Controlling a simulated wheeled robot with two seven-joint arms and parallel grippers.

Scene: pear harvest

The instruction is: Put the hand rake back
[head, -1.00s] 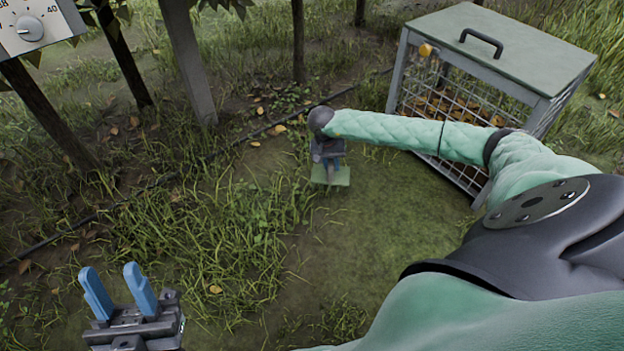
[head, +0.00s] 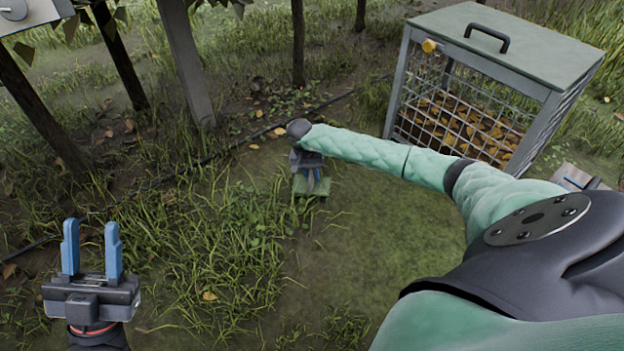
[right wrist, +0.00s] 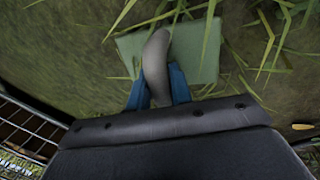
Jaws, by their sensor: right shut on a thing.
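My right gripper (head: 309,174) is low over the ground in the middle of the head view. In the right wrist view its blue fingers (right wrist: 158,84) are shut on a grey, curved piece, which I take to be the handle of the hand rake (right wrist: 156,52). The rake's tines cannot be made out. A flat green square pad (right wrist: 205,55) lies beyond the fingers, and it also shows under the gripper in the head view (head: 312,192). I cannot tell whether the rake touches the pad. My left gripper (head: 91,228) is open and empty at the lower left.
A metal mesh bin (head: 470,110) with a green lid and dry leaves inside stands to the right of the right gripper. Trunks and a post (head: 183,60) stand at the back left. A dark hose (head: 210,155) crosses the grass. Mossy ground (head: 370,230) in front is clear.

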